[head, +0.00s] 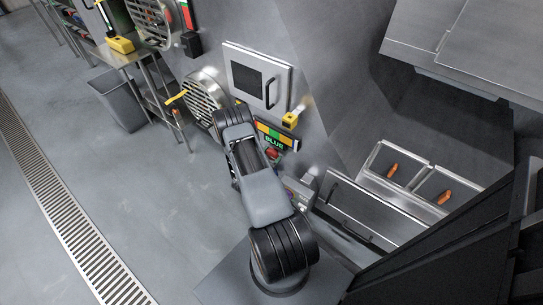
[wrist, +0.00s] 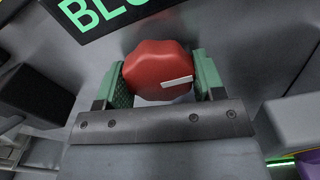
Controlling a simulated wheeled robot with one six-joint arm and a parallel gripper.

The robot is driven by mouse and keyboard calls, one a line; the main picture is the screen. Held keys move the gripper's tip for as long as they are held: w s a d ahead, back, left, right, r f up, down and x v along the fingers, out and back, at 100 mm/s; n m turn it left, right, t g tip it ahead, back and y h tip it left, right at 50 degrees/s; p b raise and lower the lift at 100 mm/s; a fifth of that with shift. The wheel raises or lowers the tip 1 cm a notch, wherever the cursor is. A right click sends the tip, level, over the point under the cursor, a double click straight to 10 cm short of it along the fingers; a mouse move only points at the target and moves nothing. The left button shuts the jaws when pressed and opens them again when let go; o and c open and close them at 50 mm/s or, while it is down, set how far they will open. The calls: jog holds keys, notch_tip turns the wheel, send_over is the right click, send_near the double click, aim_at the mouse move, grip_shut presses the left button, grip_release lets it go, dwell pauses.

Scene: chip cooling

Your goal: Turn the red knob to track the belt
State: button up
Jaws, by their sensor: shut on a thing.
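The red knob (wrist: 155,68) sits on the grey machine wall, just below a dark sign with green letters. It has a lobed rim and a white pointer mark, which points to the right and slightly up in the wrist view. My gripper (wrist: 160,78) is shut on the knob, with one green finger pad at its left side and one at its right. In the head view the knob (head: 272,153) shows small and partly hidden beyond my arm, under the sign reading BLUE (head: 274,142). The belt cannot be made out.
A framed dark window (head: 256,78) and a round grille (head: 203,97) are on the wall near my arm. Trays with orange-handled tools (head: 392,170) lie at right. Open floor (head: 160,210) is at left.

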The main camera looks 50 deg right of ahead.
jog(key=n, duration=0.4)
jog(key=shift+s+n, duration=0.1)
jog(key=shift+n, duration=0.3)
jog(key=n+p, duration=0.1)
jog(key=n, duration=0.9)
jog(key=shift+s+r+n, duration=0.1)
jog(key=shift+r+n, duration=0.05)
jog(key=shift+n, duration=0.25)
jog(key=shift+n+p, duration=0.4)
jog(key=shift+n, duration=1.8)
jog(key=o, duration=0.9)
jog(key=shift+a, duration=0.15)
